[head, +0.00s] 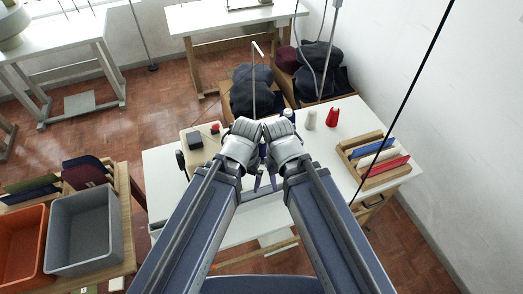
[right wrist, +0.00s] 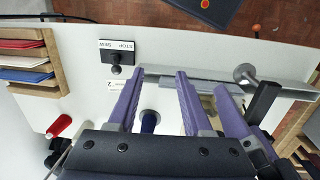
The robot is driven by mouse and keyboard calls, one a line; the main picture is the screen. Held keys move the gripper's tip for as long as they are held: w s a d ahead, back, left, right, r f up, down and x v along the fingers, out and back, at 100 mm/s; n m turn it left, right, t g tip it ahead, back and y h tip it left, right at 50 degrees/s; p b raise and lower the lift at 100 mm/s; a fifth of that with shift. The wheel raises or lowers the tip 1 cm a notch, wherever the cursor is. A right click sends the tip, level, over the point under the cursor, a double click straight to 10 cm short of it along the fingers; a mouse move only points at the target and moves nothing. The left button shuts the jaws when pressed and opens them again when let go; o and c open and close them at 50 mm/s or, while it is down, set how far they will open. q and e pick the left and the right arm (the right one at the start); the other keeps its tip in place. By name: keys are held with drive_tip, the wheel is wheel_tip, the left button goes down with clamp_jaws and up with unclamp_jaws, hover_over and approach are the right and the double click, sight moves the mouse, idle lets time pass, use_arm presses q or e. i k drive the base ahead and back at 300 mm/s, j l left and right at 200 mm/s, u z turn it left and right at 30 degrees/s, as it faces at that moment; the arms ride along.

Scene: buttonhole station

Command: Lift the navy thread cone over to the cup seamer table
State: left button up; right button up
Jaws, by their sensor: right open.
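In the right wrist view the navy cone (right wrist: 149,121) shows partly behind the gripper body, in the gap between two purple fingers. My right gripper (head: 273,180) is open over the table, and its spread fingers (right wrist: 159,72) hold nothing. My left gripper (head: 258,183) is close beside it; its opening is not clear. I cannot tell which table is the cup seamer table.
A pale cone (head: 311,119) and a red cone (head: 332,117) stand right of the navy one. A wooden rack (head: 371,160) of coloured pieces is at the table's right. Boxes of dark cloth (head: 252,90) are behind. A grey bin (head: 82,232) is at left. White tables stand at the back.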

sight(263, 145)
drive_tip(key=l+u, duration=0.3)
drive_tip(key=u, duration=0.15)
drive_tip(key=l+u, duration=0.65)
drive_tip(key=u, duration=0.2)
drive_tip(key=k+l+u, duration=0.15)
drive_tip(key=u, duration=0.3)
drive_tip(key=l, duration=0.1)
